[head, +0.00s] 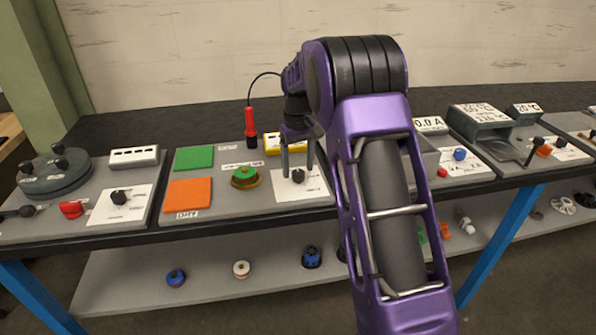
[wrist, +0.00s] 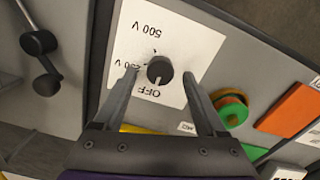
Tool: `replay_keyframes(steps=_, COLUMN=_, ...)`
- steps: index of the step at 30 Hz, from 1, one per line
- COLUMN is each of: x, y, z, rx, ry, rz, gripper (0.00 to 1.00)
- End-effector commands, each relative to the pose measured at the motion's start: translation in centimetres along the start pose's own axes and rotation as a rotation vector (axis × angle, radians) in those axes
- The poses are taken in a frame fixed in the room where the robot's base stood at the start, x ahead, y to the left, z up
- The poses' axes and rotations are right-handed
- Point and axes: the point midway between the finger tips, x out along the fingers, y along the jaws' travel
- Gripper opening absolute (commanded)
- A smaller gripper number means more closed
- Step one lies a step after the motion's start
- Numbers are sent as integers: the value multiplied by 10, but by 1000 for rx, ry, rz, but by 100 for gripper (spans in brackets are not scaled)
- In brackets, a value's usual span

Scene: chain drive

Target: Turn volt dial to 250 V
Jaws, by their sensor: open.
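The volt dial is a small round black knob on a white card (head: 313,188) marked OFF, 250 V and 500 V; the dial shows in the head view (head: 298,176) and in the wrist view (wrist: 159,71). A faint light mark on the knob seems to face the OFF label, but it is too small to be sure. My gripper (head: 297,169) points down over the dial. In the wrist view my gripper (wrist: 160,75) is open, with one finger on each side of the dial and a gap to each. I cannot tell the fingertip height exactly.
A yellow device (head: 272,139) and a red probe (head: 250,125) with a black cable stand behind. A green and orange round part (head: 244,176) is left of the card. Orange (head: 188,195) and green (head: 194,158) pads lie further left. Another black knob (head: 118,197) sits far left.

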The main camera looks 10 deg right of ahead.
Motion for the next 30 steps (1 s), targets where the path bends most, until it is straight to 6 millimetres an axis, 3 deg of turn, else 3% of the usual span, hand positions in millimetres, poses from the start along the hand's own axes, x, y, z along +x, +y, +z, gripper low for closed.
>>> replay_keyframes(steps=4, x=11, y=0, z=0, rx=0, ry=-1, rz=0, gripper=74)
replay_keyframes(steps=13, x=12, y=0, z=0, rx=0, ry=0, rz=0, gripper=74)
replay_keyframes(steps=25, x=12, y=0, z=0, rx=0, ry=0, rz=0, gripper=2)
replay_keyframes(steps=30, x=12, y=0, z=0, rx=2, ry=0, rz=0, gripper=0)
